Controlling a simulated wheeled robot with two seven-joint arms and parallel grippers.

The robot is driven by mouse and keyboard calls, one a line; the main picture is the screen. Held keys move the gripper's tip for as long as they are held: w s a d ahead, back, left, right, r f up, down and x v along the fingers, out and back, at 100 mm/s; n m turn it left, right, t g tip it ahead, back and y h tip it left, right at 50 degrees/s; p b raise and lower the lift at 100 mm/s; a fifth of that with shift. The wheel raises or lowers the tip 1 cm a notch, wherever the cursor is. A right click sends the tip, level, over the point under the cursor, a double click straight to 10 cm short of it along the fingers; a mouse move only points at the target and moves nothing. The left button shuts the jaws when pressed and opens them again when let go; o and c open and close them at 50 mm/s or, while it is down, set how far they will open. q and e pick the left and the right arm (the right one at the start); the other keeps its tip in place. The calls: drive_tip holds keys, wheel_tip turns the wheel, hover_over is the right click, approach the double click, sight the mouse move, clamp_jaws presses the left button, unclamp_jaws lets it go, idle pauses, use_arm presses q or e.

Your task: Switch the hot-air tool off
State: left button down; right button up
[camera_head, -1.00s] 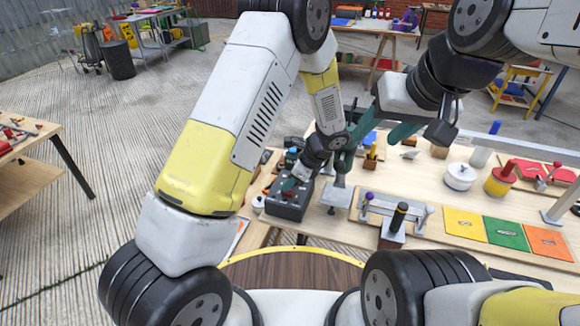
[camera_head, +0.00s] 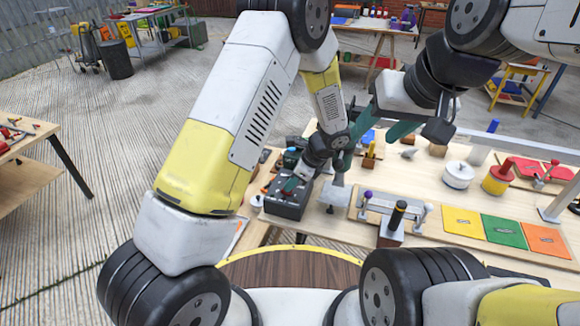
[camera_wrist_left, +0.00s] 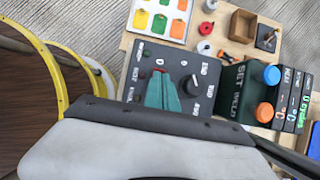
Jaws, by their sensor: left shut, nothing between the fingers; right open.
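The dark grey control box (camera_head: 282,209), which I take to be the hot-air tool's unit, stands at the left edge of the workbench. In the left wrist view its labelled top panel (camera_wrist_left: 206,66) shows a black round knob (camera_wrist_left: 191,85) on the right and a small red spot near the fingertips. My left gripper (camera_head: 291,185) is shut and empty, its teal fingers (camera_wrist_left: 162,88) over the middle of the panel, left of the knob. They hide part of the panel; contact and the switch's position cannot be told. My right gripper (camera_head: 393,122) is open and empty above the bench.
A dark green box marked SET WELD (camera_wrist_left: 238,92), with blue and orange knobs, stands close to the panel's right. A metal clamp fixture (camera_head: 378,205) and coloured mats (camera_head: 505,233) lie right of the control box. My left arm blocks much of the head view.

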use_arm(q)
drive_tip(key=v, duration=1.4)
drive_tip(key=shift+d, duration=0.3)
drive_tip(key=shift+f, duration=0.1)
drive_tip(key=x, duration=0.4)
drive_tip(key=a+x, duration=0.1)
drive_tip(key=x, duration=0.9)
drive_tip(key=shift+w+a+r, duration=0.1)
drive_tip(key=shift+a+r, duration=0.15)
drive_tip(key=shift+a, duration=0.05)
drive_tip(key=shift+a, duration=0.1)
